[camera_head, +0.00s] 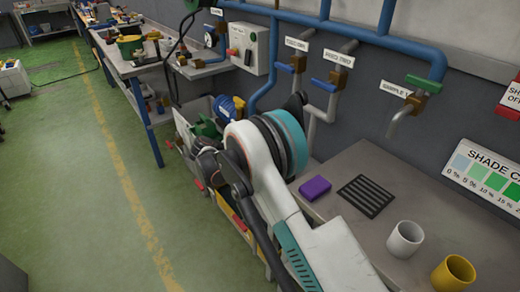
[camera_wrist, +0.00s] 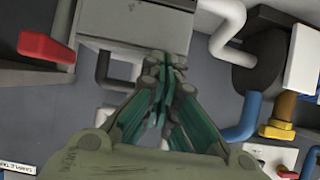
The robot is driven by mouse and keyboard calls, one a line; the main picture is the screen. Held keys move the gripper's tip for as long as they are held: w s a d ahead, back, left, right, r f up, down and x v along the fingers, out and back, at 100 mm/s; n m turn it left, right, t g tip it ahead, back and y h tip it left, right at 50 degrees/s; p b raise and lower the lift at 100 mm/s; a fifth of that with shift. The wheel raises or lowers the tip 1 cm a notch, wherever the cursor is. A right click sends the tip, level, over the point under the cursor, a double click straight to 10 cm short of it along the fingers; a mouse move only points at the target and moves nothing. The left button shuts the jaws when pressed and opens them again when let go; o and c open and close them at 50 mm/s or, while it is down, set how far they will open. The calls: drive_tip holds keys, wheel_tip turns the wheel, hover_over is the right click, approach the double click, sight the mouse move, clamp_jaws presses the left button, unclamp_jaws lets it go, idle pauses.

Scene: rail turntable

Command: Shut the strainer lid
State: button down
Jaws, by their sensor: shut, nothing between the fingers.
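In the wrist view my gripper (camera_wrist: 162,75) is shut, with its teal-padded fingers together and nothing between them. Its fingertips point toward the lower edge of a grey box-like part (camera_wrist: 135,22); I cannot tell whether they touch it. A red handle (camera_wrist: 46,46) sticks out to the left of this part. I cannot tell for sure which part is the strainer lid, or whether it stands open. In the head view my arm covers the middle of the picture and my gripper cannot be made out.
A green machine part (camera_head: 205,129) and a blue motor (camera_head: 229,107) stand beyond my arm. The right bench holds a purple block (camera_head: 314,188), a black grate (camera_head: 366,196), a white cup (camera_head: 405,239) and a yellow cup (camera_head: 453,274). Blue pipes (camera_head: 330,24) run along the wall. Green floor is clear at left.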

drive_tip(key=shift+s+a+f+b, duration=0.15)
drive_tip(key=shift+a+f+b, duration=0.05)
drive_tip(key=shift+f, duration=0.4)
drive_tip(key=shift+s+a+f+b, duration=0.15)
drive_tip(key=shift+a+f, duration=0.05)
drive_tip(key=shift+f, duration=0.35)
